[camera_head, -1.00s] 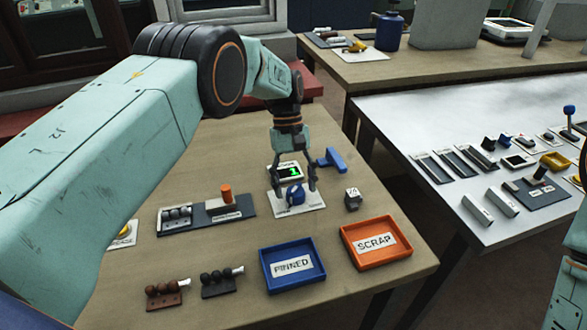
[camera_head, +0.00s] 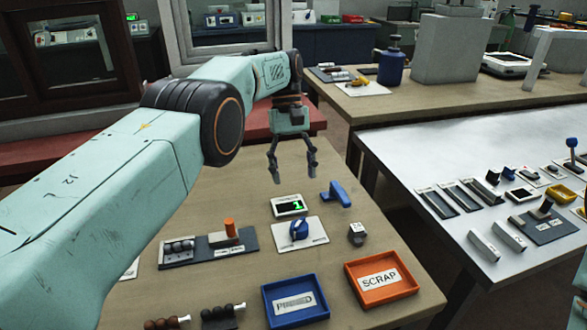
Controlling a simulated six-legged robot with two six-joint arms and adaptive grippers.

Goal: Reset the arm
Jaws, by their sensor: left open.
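My left arm comes in from the left, and its gripper (camera_head: 294,178) hangs above the far part of the wooden table (camera_head: 372,228). Its two fingers are apart with nothing between them. Just below and nearer to me is a small display (camera_head: 289,205) with a green digit. A blue knob (camera_head: 299,230) stands on a white plate nearer still, apart from the fingers. My right gripper does not show; only a sliver of my right arm is at the right edge.
A blue lever (camera_head: 335,193) and a small grey block (camera_head: 357,233) are right of the knob. A blue tray (camera_head: 296,319) and an orange SCRAP tray (camera_head: 382,297) lie at the front. A white table (camera_head: 440,150) stands right.

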